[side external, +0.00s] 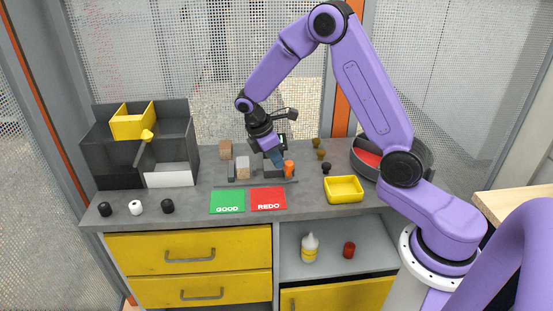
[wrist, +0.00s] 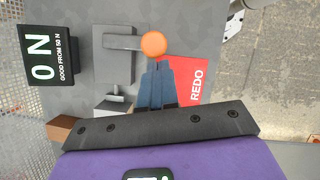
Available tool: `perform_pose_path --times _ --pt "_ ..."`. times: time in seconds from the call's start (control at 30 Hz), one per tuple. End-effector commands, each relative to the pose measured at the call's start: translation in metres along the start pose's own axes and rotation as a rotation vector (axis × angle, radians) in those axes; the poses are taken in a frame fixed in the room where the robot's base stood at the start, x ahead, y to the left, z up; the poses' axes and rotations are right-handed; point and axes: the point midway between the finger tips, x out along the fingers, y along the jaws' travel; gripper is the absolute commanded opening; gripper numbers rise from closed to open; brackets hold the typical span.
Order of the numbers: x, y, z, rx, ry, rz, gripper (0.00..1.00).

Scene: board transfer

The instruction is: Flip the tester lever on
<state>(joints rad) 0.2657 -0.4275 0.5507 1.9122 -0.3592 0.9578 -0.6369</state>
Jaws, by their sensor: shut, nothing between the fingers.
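The tester lever has an orange knob (wrist: 154,45) on a grey arm over the grey tester base (wrist: 112,70); the knob also shows in the side view (side external: 289,169). The tester's black display (wrist: 52,55) reads 0 N, good from 50 N. My gripper (wrist: 157,63) is shut and empty, its blue fingertips close beside the knob. In the side view my gripper (side external: 277,163) points down over the tester, just left of the knob. Whether the fingertips touch the knob I cannot tell.
A green GOOD mat (side external: 228,196) and red REDO mat (side external: 268,195) lie in front. A yellow tray (side external: 344,185) stands right, a black compartment box (side external: 110,155) left. Wooden blocks (side external: 225,146) stand near the tester. Small knobs (side external: 326,168) lie on the bench.

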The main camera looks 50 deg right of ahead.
Motion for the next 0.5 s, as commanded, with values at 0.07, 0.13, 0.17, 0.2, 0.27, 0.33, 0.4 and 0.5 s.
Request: perform_pose_path --times 0.07,0.13,0.17,0.2,0.27,0.33,0.4,0.5 --pt "-0.0001 0.0001 0.0 0.0 0.0 0.0 0.0" --pt "-0.0001 0.0001 0.0 0.0 0.0 0.0 0.0" --pt "-0.0001 0.0 0.0 -0.001 0.0 0.0 0.0" --pt "0.0 -0.0001 0.0002 -0.003 0.0 0.001 0.0" --pt "0.0 -0.0005 0.0007 -0.009 0.0 0.004 0.0" --pt "0.0003 -0.0014 0.0017 -0.021 0.0 0.009 0.0" --pt "0.001 -0.0025 0.003 -0.039 0.0 0.016 0.0" --pt "0.0014 -0.0031 0.0038 -0.053 0.0 0.022 0.0"
